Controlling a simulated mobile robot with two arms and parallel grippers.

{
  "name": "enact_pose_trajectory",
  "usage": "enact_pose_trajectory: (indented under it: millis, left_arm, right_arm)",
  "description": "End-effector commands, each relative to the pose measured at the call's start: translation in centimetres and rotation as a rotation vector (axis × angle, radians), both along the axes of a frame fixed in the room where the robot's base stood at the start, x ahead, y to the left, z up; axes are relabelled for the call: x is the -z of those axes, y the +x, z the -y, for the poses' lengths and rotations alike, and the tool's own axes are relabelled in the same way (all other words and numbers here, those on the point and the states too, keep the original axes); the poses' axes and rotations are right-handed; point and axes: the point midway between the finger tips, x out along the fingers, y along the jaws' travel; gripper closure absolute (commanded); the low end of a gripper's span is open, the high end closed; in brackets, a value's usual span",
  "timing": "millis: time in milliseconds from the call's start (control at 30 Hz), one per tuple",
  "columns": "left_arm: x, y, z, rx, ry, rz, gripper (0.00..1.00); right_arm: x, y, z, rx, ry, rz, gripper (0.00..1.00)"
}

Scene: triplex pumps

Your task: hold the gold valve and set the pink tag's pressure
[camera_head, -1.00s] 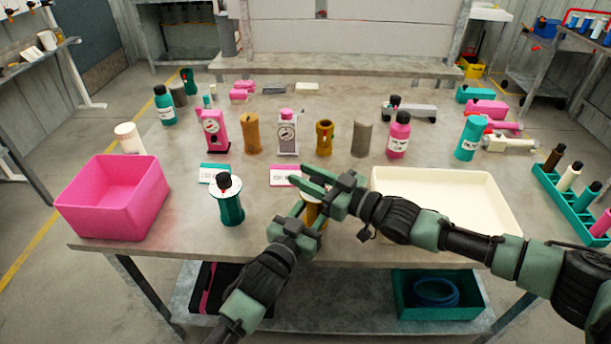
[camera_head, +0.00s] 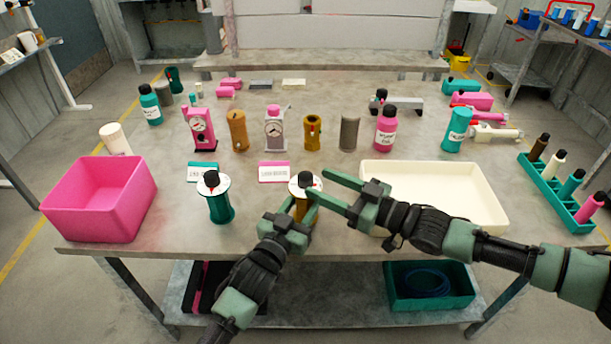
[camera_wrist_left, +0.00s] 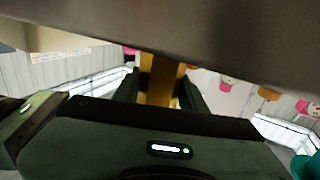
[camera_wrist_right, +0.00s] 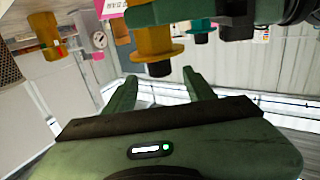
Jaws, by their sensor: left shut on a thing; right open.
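The gold valve (camera_head: 304,186) stands near the table's front edge, with a white dial plate and a black knob on top. My left gripper (camera_head: 300,222) is shut on its gold body, which shows between the fingers in the left wrist view (camera_wrist_left: 160,82). My right gripper (camera_head: 337,192) is open and empty, just right of the black knob and apart from it as far as I can tell. In the right wrist view the valve (camera_wrist_right: 153,45) is beyond the open fingers. The pink tag (camera_head: 274,172) lies flat behind the valve; its print is too small to read.
A teal valve (camera_head: 217,198) stands left, before a teal tag (camera_head: 202,172). A pink bin (camera_head: 97,205) is at the left, a cream tray (camera_head: 432,172) at the right. Gauges, bottles and cylinders stand in a row behind, including another gold part (camera_head: 312,132).

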Motion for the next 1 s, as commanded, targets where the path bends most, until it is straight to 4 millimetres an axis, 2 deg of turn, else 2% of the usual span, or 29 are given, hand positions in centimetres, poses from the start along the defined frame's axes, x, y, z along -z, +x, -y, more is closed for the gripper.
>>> enact_pose_trajectory:
  millis: [100,233,667,700,767,800,1000]
  left_arm:
    - [0.2,0.0,-0.1,-0.001,0.002,-0.004,1.00]
    - [0.2,0.0,-0.1,-0.001,0.002,-0.004,1.00]
    - [0.1,0.0,-0.1,-0.001,0.001,-0.003,1.00]
    - [0.1,0.0,-0.1,-0.001,0.001,-0.003,0.53]
    - [0.1,0.0,-0.1,-0.001,0.001,-0.003,0.36]
    - [0.1,0.0,-0.1,-0.001,0.001,-0.003,0.33]
    - [0.0,0.0,0.0,0.000,0.000,-0.001,0.33]
  right_arm:
    - [0.0,-1.1,1.8,0.001,0.000,-0.001,0.46]
    - [0.0,-1.8,2.8,-0.001,0.000,0.001,0.46]
    - [-0.1,-2.1,3.1,-0.002,0.002,0.001,0.46]
    - [-0.1,-2.1,3.1,-0.002,0.002,0.001,0.46]
    - [-0.1,-2.1,3.1,-0.002,0.001,0.001,0.46]
    - [-0.1,-2.1,3.1,-0.002,0.001,0.001,0.46]
    - [-0.1,-2.1,3.1,-0.002,0.001,0.001,0.46]
